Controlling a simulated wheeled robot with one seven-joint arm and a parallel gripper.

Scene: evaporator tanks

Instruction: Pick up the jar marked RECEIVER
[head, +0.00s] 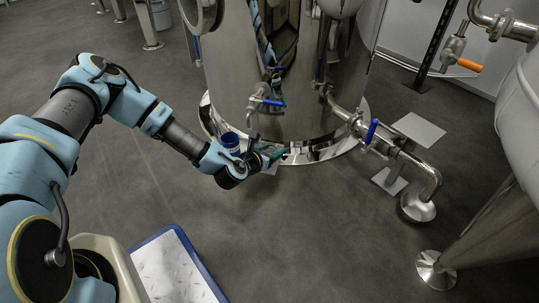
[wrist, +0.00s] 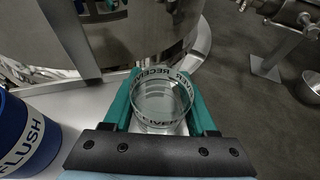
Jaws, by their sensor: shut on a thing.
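The jar marked RECEIVER (wrist: 161,118) is a clear glass cylinder with a pale lettered band around it. In the wrist view it stands between the two green fingers of my gripper (wrist: 161,92), which is shut on it with one finger along each side. The jar looks empty, and I see down into it through its open top. In the head view my gripper (head: 279,156) is low in front of the steel tank, and the jar is too small there to make out clearly. I cannot tell whether its base touches the surface below.
A blue container marked FLUSH (wrist: 27,139) stands just left of my gripper; its blue top shows in the head view (head: 230,139). The big steel tank (head: 235,70) rises behind, with a blue-handled tap (head: 265,100) above the gripper. Piping (head: 400,152) lies right. The front floor is open.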

